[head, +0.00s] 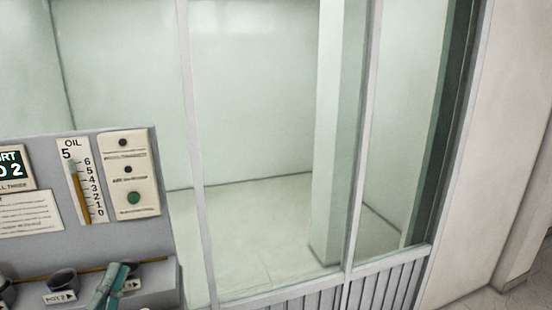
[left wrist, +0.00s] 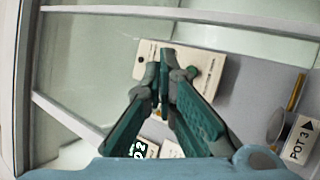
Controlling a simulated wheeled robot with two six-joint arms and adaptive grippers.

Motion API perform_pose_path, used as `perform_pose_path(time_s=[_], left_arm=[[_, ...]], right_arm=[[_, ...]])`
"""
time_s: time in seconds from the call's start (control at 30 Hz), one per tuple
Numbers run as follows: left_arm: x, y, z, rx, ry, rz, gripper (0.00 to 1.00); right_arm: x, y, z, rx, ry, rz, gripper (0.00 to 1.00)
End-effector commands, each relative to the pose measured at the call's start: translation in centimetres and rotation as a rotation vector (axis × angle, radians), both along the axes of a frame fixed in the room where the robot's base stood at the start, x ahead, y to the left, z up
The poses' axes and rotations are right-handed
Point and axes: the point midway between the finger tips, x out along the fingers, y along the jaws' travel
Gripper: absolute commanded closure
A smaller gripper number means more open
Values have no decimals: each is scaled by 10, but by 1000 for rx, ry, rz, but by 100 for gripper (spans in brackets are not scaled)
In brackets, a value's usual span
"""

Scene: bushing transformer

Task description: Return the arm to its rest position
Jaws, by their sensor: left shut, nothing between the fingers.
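My left gripper (head: 113,283) shows at the bottom left of the head view, in front of the grey panel's lower ledge. In the left wrist view the same gripper (left wrist: 164,70) has its two teal fingers together at the tips, with nothing between them. Behind the fingertips in that view is the cream switch plate (left wrist: 148,52) with its green button (left wrist: 212,70), partly hidden by the fingers. I cannot tell the distance between fingertips and plate. My right gripper is in neither view.
The grey panel (head: 100,240) carries an oil gauge (head: 82,180), a cream switch plate (head: 130,175), a sign and a paper label. Its ledge holds dark round pots (head: 62,281) with labels. A framed glass enclosure (head: 195,150) stands behind. Open floor shows at the lower right.

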Motion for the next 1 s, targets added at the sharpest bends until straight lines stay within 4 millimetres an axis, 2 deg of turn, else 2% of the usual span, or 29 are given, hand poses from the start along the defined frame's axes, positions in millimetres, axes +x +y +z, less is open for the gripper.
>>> perform_pose_path(time_s=[0.17,0.27,0.37,0.47,0.57,0.7,0.83,1.0], left_arm=[[2,-24,-35,157,138,31,100],[-1,-42,-65,297,251,46,100],[-10,-60,-104,485,391,59,100],[-28,-76,-147,715,537,53,100],[-57,-86,-188,964,685,19,100],[-111,-89,-239,1301,886,-84,100],[-170,-85,-269,1566,1045,-232,100],[-248,-77,-288,1815,1208,-484,100]], right_arm=[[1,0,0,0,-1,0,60],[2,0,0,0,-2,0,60],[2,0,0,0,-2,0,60],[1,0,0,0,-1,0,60],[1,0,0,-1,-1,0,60],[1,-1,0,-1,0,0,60],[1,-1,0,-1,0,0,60],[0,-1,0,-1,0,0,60]])
